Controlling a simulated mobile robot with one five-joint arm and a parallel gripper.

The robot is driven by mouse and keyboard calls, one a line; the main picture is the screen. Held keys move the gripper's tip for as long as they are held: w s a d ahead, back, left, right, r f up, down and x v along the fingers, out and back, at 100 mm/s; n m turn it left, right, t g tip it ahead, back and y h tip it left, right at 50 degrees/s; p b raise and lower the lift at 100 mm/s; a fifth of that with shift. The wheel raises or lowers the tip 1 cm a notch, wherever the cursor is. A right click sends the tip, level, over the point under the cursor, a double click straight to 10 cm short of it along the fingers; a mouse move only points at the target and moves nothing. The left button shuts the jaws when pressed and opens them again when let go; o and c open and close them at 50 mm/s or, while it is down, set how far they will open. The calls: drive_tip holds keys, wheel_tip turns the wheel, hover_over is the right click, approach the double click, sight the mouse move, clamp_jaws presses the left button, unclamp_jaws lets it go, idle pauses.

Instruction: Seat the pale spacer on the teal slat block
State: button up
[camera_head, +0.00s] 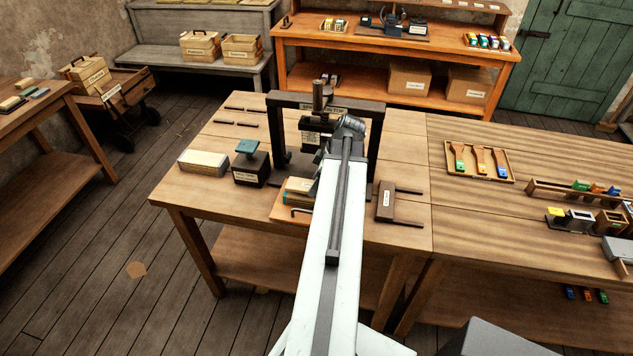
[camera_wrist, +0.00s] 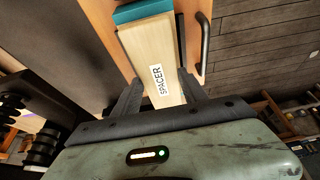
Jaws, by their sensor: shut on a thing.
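The pale spacer (camera_wrist: 147,45), labelled SPACER, lies between the two dark fingers of my gripper (camera_wrist: 159,80) in the wrist view. My gripper is shut on its near part. The teal slat block (camera_wrist: 142,11) shows at the far end of the spacer. In the head view, a pale and teal stack (camera_head: 297,185) stands on a wooden board beside my arm, which hides its right part. I cannot tell whether the spacer rests fully on the teal block or is held just above it.
The wooden board (camera_head: 279,211) has a dark handle at its front. The dark press frame (camera_head: 375,140) stands behind. A black stand with a teal top (camera_head: 247,147) and a pale block (camera_head: 203,162) are left. A brown block with dark rods (camera_head: 386,201) is right.

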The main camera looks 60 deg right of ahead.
drive_tip(key=shift+f+b, duration=0.8)
drive_tip(key=shift+f, duration=0.1)
drive_tip(key=o, duration=1.5)
drive_tip(key=shift+r, duration=0.1)
drive_tip(key=p+v, duration=0.7)
drive_tip(key=shift+r, duration=0.25)
drive_tip(key=shift+s+r+p, duration=0.15)
drive_tip(key=shift+r+p, duration=0.1)
drive_tip(key=shift+p, duration=0.05)
drive_tip(key=shift+f, duration=0.15)
